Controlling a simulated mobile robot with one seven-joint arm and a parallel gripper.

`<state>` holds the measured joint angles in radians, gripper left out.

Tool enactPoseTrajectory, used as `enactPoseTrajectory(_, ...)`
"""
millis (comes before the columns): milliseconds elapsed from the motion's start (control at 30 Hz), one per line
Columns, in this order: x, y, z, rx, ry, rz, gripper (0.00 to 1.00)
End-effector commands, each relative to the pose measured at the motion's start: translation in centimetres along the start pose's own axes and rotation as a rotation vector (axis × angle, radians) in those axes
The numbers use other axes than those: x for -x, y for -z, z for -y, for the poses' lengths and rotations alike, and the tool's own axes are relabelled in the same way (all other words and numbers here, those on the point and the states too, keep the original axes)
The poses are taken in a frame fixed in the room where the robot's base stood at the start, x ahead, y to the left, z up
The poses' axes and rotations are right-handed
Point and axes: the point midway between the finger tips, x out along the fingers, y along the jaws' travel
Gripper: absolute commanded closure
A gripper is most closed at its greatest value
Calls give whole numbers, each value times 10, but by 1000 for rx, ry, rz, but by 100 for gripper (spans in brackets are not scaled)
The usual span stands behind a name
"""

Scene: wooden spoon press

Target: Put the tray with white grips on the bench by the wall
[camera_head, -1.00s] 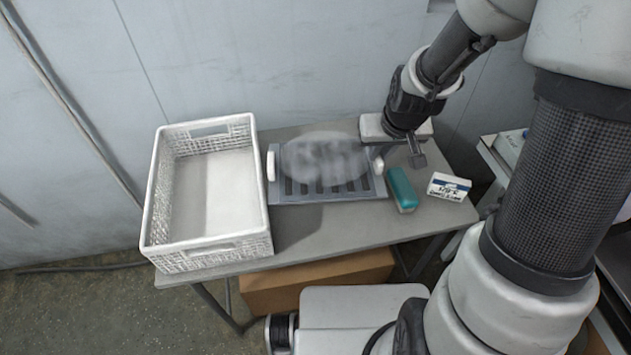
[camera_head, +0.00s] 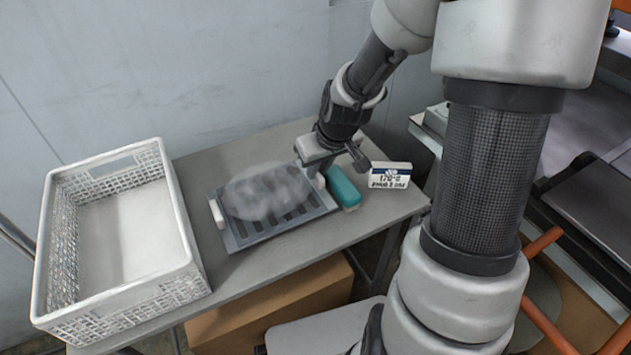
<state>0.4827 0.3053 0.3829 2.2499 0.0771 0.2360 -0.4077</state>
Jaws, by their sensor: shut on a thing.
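The dark grey slatted tray (camera_head: 234,241) with white grips is over the grey bench (camera_head: 360,228) by the wall. It appears to rest on the top, though its underside is hidden. One white grip (camera_head: 216,213) is free at its left end. My gripper (camera_head: 319,174) is at the right end, shut on the other white grip, which it mostly hides. A blurred, translucent grey lump (camera_head: 265,192) covers much of the tray's slats; I cannot tell what it is.
A white basket crate (camera_head: 190,262) stands on the bench left of the tray, with a narrow gap between. A teal block (camera_head: 344,188) lies close to the tray's right end. A white-and-blue box (camera_head: 390,175) is farther right. A cardboard box (camera_head: 275,300) is under the bench.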

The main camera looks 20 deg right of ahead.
Motion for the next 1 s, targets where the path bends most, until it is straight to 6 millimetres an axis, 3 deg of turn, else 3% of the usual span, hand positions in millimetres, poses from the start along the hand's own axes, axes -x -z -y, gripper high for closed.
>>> enactPoseTrajectory(233, -31, -13, 0, 1, 1, 1, 100)
enactPoseTrajectory(567, -34, -14, 0, 0, 0, 0, 100)
enactPoseTrajectory(600, -33, -14, 0, 1, 0, 1, 81)
enactPoseTrajectory(633, -32, -14, 0, 1, 0, 1, 79)
enactPoseTrajectory(1000, -25, -12, 0, 0, -1, -1, 79)
